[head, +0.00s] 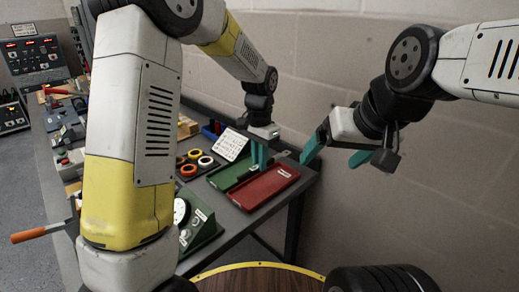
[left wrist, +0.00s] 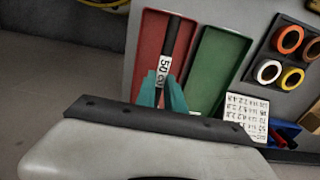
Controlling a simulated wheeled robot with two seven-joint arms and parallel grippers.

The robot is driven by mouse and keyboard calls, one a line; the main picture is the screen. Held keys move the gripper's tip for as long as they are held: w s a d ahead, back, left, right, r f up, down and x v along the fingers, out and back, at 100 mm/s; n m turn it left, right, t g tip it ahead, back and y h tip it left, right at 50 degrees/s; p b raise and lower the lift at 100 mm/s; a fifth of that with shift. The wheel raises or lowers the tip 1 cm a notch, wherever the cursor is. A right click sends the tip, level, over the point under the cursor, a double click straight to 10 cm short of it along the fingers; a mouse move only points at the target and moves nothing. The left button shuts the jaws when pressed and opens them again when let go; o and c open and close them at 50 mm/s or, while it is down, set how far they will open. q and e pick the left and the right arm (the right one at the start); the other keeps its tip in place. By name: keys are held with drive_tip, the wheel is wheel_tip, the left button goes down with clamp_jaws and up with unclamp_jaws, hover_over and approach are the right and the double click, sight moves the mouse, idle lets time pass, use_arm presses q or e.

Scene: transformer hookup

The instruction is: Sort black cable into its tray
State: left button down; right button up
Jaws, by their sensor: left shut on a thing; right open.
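My left gripper (head: 259,155) points down over the far edge of the trays. In the left wrist view its teal fingers (left wrist: 162,92) are shut on a black cable (left wrist: 171,45) with a white printed label. The cable reaches out over the red tray (left wrist: 147,35), near its border with the green tray (left wrist: 218,50). I cannot tell whether it touches the tray. In the head view the red tray (head: 268,188) lies at the table's right end, with the green tray (head: 222,180) beside it. My right gripper (head: 335,156) is open and empty, right of the table.
A green box with a dial (head: 196,228) is near the front edge. A round wooden top (head: 262,280) is nearest me.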

sight(260, 190)
use_arm(q)
drive_tip(key=shift+f, duration=4.2)
drive_tip(key=c, duration=1.3)
unclamp_jaws()
drive_tip(key=shift+c, duration=0.2)
drive_tip(key=shift+r, duration=3.5)
